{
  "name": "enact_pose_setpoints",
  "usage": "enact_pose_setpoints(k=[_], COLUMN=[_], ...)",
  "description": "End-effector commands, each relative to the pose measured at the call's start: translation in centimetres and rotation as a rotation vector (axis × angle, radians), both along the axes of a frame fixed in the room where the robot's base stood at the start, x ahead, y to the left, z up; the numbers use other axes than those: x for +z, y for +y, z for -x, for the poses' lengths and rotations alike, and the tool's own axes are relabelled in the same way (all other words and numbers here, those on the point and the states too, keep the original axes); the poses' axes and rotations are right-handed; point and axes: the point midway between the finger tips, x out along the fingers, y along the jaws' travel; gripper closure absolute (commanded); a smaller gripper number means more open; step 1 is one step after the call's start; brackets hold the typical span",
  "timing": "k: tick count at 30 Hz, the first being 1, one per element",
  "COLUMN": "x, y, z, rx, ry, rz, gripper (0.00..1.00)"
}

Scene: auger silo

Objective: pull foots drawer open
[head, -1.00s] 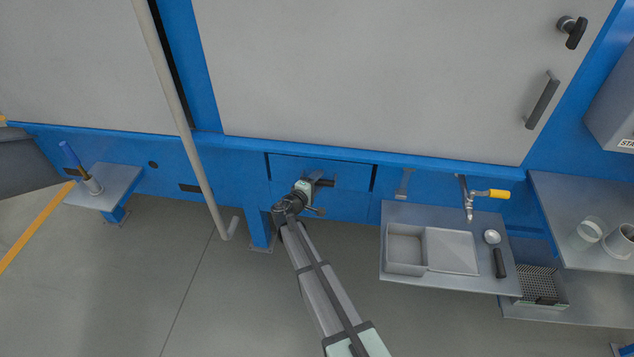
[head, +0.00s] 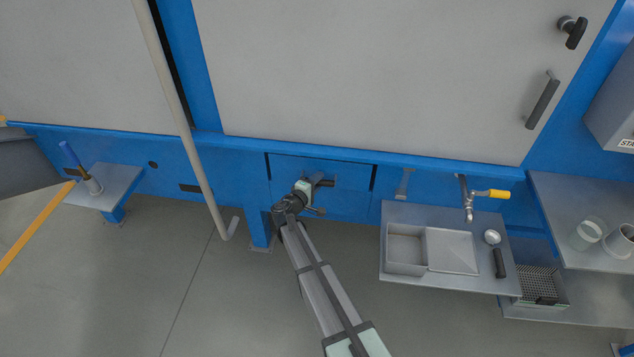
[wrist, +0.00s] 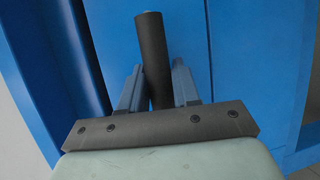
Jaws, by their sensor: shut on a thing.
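The blue foots drawer (head: 346,203) is set in the blue lower frame under the large grey panel. It looks shut or nearly so; I cannot tell for sure. Its dark bar handle (head: 328,183) sticks out at the front, partly hidden by my gripper. My gripper (head: 317,181) is at the drawer front. In the wrist view my gripper (wrist: 159,88) has one finger on each side of the dark handle (wrist: 153,50) and is shut on it. The handle's far end shows beyond the fingers.
A grey shelf (head: 440,280) with a tray, a scoop and a yellow-handled tap (head: 490,194) stands right of the drawer. A pale pole (head: 178,105) leans down on the left. A small shelf (head: 118,181) holds a blue-handled tool (head: 75,160). The floor in front is clear.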

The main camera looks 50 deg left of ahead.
Motion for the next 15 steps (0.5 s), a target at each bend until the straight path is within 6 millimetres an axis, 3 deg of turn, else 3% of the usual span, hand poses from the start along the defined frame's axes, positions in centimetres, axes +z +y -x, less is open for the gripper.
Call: enact_pose_setpoints(k=[8,15], x=[0.0,0.2], y=[-1.2,-4.9], z=[1.1,4.6], rx=[0.0,0.001], ry=[0.0,0.0], rz=[0.001,0.0], gripper=[1.0,1.0])
